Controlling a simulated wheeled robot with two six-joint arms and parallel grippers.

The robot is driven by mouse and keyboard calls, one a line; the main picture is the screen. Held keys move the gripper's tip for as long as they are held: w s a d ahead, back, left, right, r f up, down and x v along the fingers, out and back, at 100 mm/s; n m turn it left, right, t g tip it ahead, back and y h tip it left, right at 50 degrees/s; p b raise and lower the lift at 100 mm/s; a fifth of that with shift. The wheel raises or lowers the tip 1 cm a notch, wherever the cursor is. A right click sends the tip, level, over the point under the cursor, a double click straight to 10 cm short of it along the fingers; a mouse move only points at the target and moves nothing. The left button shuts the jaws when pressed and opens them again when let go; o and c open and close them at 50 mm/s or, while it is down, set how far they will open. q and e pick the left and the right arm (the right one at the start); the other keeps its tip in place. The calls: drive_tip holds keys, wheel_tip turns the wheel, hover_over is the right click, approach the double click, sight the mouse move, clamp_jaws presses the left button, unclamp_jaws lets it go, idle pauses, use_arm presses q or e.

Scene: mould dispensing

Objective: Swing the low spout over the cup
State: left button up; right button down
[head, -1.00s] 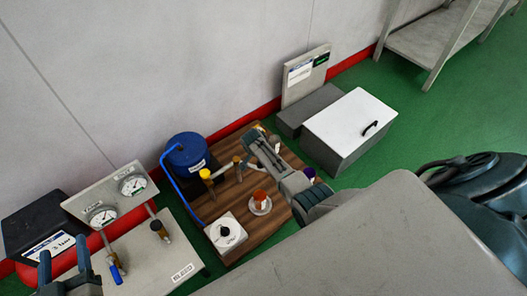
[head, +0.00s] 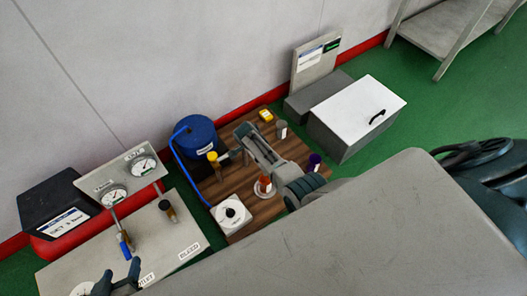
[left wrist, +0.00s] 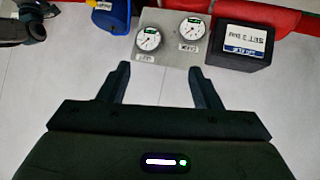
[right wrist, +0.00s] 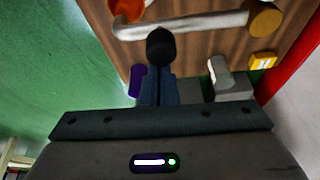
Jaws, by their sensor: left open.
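In the right wrist view the low spout (right wrist: 200,24) is a pale pipe running from a tan post (right wrist: 265,20) toward the orange cup (right wrist: 128,8). Its free end overlaps the cup's near edge; I cannot tell whether it is directly above. In the head view the cup (head: 265,184) stands on a pale dish; my right arm hides most of the spout. My right gripper (right wrist: 160,72) has its fingers together just behind a round black knob (right wrist: 160,45) beside the pipe; a grip on it is unclear. My left gripper (head: 118,284) is open and empty, away from the spout.
A gauge panel (head: 125,178) stands left. A white-lidded box (head: 357,108) is right.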

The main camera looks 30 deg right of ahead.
drive_tip(key=shift+a, duration=0.25)
drive_tip(key=shift+d, duration=0.1)
use_arm(q)
drive_tip(key=a+r+g+p, duration=0.1)
drive_tip(key=g+p, duration=0.1)
drive_tip(key=s+a+r+m+g+y+p, duration=0.1)
drive_tip(key=a+g+p, duration=0.1)
drive_tip(key=shift+s+r, duration=0.1)
drive_tip(key=shift+s, duration=0.1)
use_arm(e)
wheel_tip(320, 180, up, 10)
drive_tip(key=shift+d+f, duration=0.2)
drive_tip(key=shift+d, duration=0.25)
use_arm(q)
drive_tip(key=shift+d, duration=0.1)
